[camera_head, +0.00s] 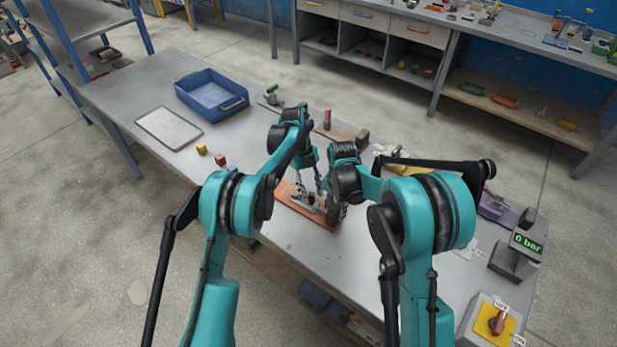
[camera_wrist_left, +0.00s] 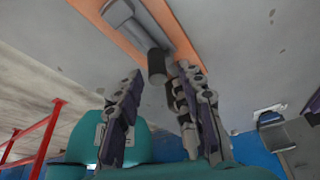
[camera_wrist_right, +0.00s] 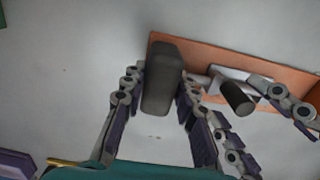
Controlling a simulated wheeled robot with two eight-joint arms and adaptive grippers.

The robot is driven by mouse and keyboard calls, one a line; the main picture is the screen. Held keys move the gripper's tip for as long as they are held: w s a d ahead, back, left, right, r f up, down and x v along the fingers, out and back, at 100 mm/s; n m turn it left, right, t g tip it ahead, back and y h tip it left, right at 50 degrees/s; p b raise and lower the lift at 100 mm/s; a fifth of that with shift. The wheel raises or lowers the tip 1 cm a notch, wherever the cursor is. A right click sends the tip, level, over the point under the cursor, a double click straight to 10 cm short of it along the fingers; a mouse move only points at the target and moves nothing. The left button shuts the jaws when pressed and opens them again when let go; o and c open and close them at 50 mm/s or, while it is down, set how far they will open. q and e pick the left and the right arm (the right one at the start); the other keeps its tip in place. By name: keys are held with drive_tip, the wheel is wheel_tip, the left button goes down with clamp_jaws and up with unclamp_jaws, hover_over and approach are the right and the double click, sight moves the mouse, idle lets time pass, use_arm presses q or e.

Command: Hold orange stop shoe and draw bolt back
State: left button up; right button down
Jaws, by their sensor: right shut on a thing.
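The orange stop shoe (camera_head: 296,204) lies flat on the grey table as a long plate. It also shows in the left wrist view (camera_wrist_left: 176,32) and right wrist view (camera_wrist_right: 215,58). A grey metal bolt (camera_wrist_left: 130,20) with a dark round knob (camera_wrist_right: 236,98) sits on it. A dark upright block (camera_wrist_right: 162,75) stands at the shoe's end. My right gripper (camera_wrist_right: 160,85) is shut on this block, one finger on each side. My left gripper (camera_wrist_left: 161,72) is open, its fingertips apart on either side of the knob; contact cannot be told.
A blue bin (camera_head: 212,92) and a pale tray (camera_head: 168,128) are at the table's far left. Small yellow and red blocks (camera_head: 220,161) lie left of the shoe. A pressure display (camera_head: 518,252) and a yellow switch box (camera_head: 490,322) stand at right. Both arms are close together.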

use_arm(q)
drive_tip(key=v, duration=1)
use_arm(e)
drive_tip(key=c, duration=1.1)
unclamp_jaws()
drive_tip(key=shift+f, duration=0.1)
use_arm(q)
drive_tip(key=shift+f, duration=0.1)
